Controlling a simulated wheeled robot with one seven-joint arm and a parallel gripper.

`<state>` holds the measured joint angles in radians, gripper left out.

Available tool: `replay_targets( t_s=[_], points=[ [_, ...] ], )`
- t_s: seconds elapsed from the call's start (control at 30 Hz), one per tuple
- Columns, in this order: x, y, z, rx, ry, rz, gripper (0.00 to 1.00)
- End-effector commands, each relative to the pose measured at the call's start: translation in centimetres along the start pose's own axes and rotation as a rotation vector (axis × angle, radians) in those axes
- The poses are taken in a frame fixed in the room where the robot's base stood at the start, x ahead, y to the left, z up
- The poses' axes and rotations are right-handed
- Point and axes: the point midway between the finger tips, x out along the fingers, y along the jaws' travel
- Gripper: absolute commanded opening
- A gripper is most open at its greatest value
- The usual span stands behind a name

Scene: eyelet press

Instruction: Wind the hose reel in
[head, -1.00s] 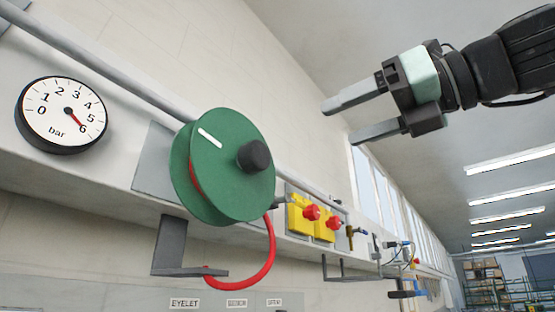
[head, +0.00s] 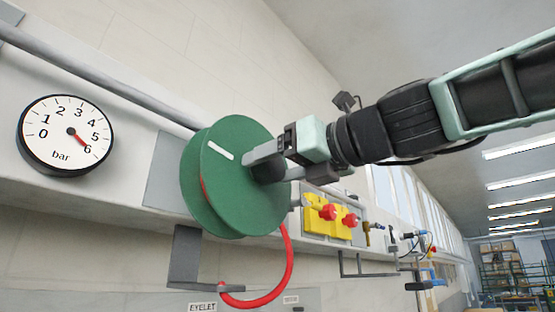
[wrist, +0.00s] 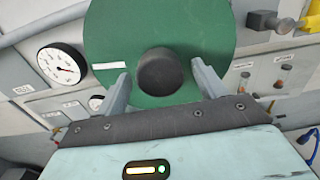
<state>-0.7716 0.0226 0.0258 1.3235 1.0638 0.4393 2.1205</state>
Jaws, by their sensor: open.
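The hose reel (head: 222,190) is a green drum with a white stripe, mounted on the wall rail. It also shows in the wrist view (wrist: 205,32). Its black knob (wrist: 160,72) sticks out from the face; in the head view my gripper partly covers it. The red hose (head: 287,270) hangs in a loop from the reel to a grey bracket. My gripper (head: 268,170) is open at the knob. In the wrist view my fingers (wrist: 160,88) stand on both sides of the knob, with gaps visible between them and it.
A pressure gauge (head: 66,135) reading about 6 bar is left of the reel. A grey bracket (head: 188,260) juts out below it. Yellow boxes with red knobs (head: 330,215) and further fittings line the rail to the right. A grey pipe (head: 95,75) runs above.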

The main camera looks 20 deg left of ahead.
Motion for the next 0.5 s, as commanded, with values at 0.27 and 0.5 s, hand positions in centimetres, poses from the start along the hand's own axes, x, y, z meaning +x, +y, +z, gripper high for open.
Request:
replay_targets(
  t_s=[0.27, 0.5],
  points=[
    [0.12, -0.01, -0.05, 0.000, 0.000, 0.000, 0.70],
    [0.09, -0.01, -0.04, 0.000, 0.000, 0.000, 0.07]
  ],
)
